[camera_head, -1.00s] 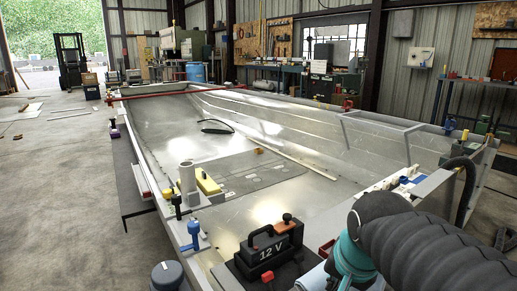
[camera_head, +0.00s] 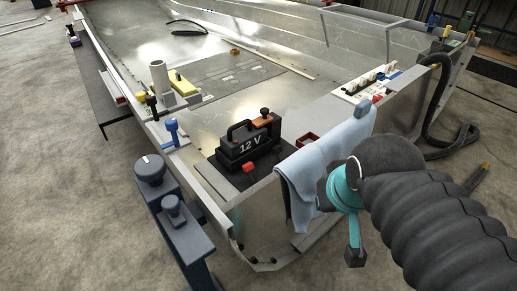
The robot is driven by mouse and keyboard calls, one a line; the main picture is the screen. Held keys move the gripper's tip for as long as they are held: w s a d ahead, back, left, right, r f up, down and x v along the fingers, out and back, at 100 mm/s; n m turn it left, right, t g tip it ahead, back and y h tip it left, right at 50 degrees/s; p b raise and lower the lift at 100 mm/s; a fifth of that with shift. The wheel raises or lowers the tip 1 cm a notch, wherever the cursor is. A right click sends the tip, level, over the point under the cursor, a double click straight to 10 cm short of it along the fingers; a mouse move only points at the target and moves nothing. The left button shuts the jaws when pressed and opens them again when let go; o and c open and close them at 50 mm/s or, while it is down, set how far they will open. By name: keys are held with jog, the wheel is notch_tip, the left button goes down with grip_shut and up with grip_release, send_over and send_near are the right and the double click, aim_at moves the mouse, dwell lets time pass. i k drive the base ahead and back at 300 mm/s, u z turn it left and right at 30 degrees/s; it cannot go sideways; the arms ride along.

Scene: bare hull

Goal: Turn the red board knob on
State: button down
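A pale board (camera_head: 350,95) with a row of white fittings lies on the right side of the hull's near end. A small red piece (camera_head: 377,99) shows at its near end, partly behind a light blue cloth; I cannot tell whether it is the board knob or how it is turned. Another small red knob-like piece (camera_head: 249,167) sits in front of the black 12 V battery box (camera_head: 243,146). My arm, in a black ribbed sleeve with a teal joint, fills the lower right.
The light blue cloth (camera_head: 318,165) hangs over the hull's near edge, close to my arm. A dark blue post with knobs (camera_head: 172,210) stands at the lower left. A black hose (camera_head: 437,110) loops at the right. Bare concrete floor lies on the left.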

aim_at(376, 98)
jog(key=z, duration=1.8)
jog(key=i, duration=1.9)
jog(key=u, duration=1.8)
